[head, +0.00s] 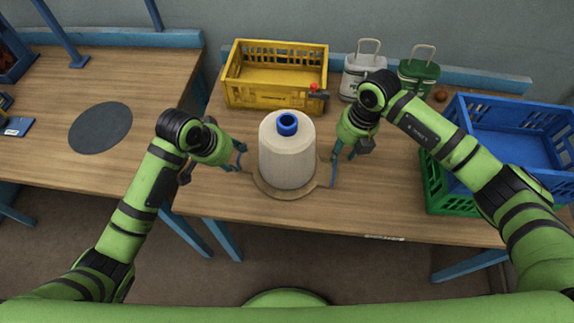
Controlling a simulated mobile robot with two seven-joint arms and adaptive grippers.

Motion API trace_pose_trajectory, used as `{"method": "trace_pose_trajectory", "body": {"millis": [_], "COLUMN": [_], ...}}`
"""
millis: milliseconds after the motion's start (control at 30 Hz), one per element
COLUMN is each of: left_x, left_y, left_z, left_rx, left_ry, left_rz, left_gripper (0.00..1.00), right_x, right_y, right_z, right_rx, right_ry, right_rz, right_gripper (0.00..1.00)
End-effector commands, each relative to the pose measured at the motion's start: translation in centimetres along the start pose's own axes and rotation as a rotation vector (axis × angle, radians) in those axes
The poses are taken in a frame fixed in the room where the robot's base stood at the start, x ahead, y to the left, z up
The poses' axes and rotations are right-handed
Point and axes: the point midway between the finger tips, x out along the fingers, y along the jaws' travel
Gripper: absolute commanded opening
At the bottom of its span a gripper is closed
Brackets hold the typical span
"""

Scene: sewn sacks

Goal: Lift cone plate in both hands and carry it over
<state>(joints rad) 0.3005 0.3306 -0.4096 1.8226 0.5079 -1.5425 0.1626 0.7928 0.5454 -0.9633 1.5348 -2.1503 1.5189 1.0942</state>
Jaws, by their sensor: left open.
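The cone plate (262,188) is a round, tan wooden plate lying on the right table, near its front edge. A large cream cone (287,160) with a blue top stands upright on it and hides most of it. My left gripper (241,160) is open at the plate's left side, close to its rim. My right gripper (335,168) points down at the plate's right side, with a finger close to the rim. I cannot tell whether it is open or shut, or whether either gripper touches the plate.
A dark round mat (100,128) lies on the left table (150,75), with clear wood around it. On the right table stand a yellow crate (275,95) behind the cone, white (350,84) and green (418,76) containers, and blue (500,165) and green (440,195) crates at right.

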Motion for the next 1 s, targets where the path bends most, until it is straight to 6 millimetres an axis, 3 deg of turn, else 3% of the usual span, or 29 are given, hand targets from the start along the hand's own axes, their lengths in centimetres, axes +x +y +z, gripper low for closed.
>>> {"method": "trace_pose_trajectory", "body": {"millis": [333, 733, 833, 867, 1000], "left_x": [4.7, 5.3, 5.3, 5.3, 5.3], "left_y": [0.0, 0.0, 0.0, 0.0, -0.1], "left_z": [0.1, 0.0, 0.0, 0.0, 0.1], "left_rx": [0.001, 0.002, 0.002, 0.002, 0.001], "left_ry": [-0.002, 0.0, 0.0, 0.0, -0.001], "left_rz": [0.001, 0.0, 0.0, 0.0, -0.002], "left_gripper": [0.44, 0.44, 0.04, 0.0, 0.0], "right_x": [4.7, 5.3, 5.3, 5.3, 5.3], "right_y": [0.0, 0.0, 0.0, 0.0, -0.1], "right_z": [-0.1, 0.0, 0.0, 0.0, 0.0], "right_rx": [0.002, 0.0, 0.0, 0.0, 0.001], "right_ry": [0.002, -0.001, -0.001, -0.001, -0.002], "right_rz": [0.0, 0.0, 0.0, 0.0, -0.001], "right_gripper": [0.4, 0.4, 0.0, 0.0, 0.0]}}
